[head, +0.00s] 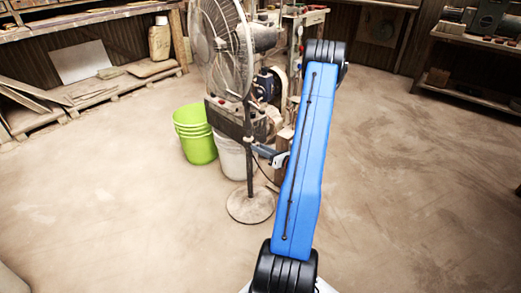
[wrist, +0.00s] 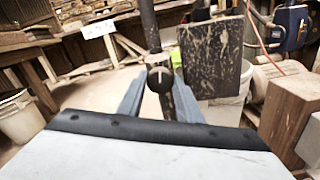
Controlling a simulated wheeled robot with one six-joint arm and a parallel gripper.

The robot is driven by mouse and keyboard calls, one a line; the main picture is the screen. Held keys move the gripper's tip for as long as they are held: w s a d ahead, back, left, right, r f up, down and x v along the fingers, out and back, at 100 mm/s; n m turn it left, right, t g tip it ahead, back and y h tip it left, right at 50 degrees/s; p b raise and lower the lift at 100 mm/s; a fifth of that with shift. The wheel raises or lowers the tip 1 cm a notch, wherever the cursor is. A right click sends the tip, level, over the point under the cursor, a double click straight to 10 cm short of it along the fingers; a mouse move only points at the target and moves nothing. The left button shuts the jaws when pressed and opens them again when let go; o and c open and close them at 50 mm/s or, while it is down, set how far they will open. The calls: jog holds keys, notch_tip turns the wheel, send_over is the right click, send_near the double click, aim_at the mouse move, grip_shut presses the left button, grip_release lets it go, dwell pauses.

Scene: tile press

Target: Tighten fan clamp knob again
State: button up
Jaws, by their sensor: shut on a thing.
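The pedestal fan (head: 222,40) stands upright on a round base (head: 250,206), its wire cage at the top. Its thin dark pole (head: 249,165) also shows in the wrist view (wrist: 150,28). The dark round clamp knob (wrist: 160,79) is on the pole, facing the wrist camera. My gripper (wrist: 158,82) has its two blue-grey fingers on either side of the knob, shut on it. In the head view my gripper (head: 267,154) reaches the pole from the right; the knob is too small to make out there.
Green stacked buckets (head: 195,135) and a white bucket (head: 233,160) stand behind the pole. A dark speckled panel (wrist: 211,55) and a wooden block (wrist: 290,110) are close by in the wrist view. A low shelf (head: 100,90) lines the left wall. Open floor surrounds the fan base.

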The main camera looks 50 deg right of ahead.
jog(key=shift+m, duration=7.8)
jog(key=o, duration=1)
jog(key=shift+o, duration=0.2)
jog(key=shift+s, duration=0.1)
jog(key=s+d, duration=0.1)
jog(key=s, duration=1.6)
jog(key=shift+s+d, duration=0.15)
jog(key=shift+d, duration=0.05)
